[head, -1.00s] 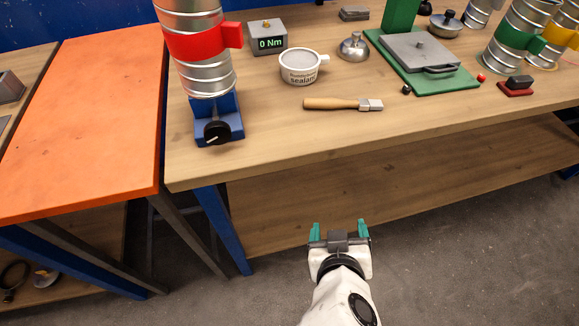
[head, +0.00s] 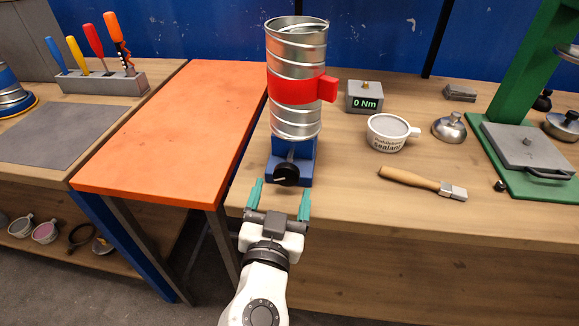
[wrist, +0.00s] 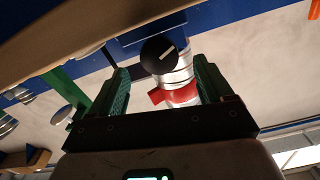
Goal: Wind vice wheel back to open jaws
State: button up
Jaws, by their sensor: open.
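The vice wheel is a round black knob (head: 286,174) with a pale line on it, at the front of the blue vice (head: 305,168) near the bench's front edge. A ribbed metal spiral duct (head: 296,120) with a red band (head: 297,87) stands upright at the vice. The jaws' hold on the duct is hidden. My gripper (head: 280,198) has teal fingers, is open and empty, and is just in front of the knob, apart from it. In the wrist view the knob (wrist: 159,54) shows between and beyond the two fingers (wrist: 163,90).
A sealant cup (head: 390,134), a brush (head: 424,184) and a 0 Nm display box (head: 364,98) stand right of the vice. A green press (head: 515,150) is farther right. An orange tabletop (head: 175,140) adjoins on the left, mostly clear.

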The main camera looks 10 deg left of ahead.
aim_at(286, 178)
jog(key=w, duration=0.7)
jog(key=shift+w+d+p, duration=0.2)
jog(key=shift+w+p, duration=0.05)
jog(key=shift+p, duration=0.15)
jog(key=c, duration=1)
jog(key=shift+f, duration=0.1)
jog(key=shift+c, duration=0.2)
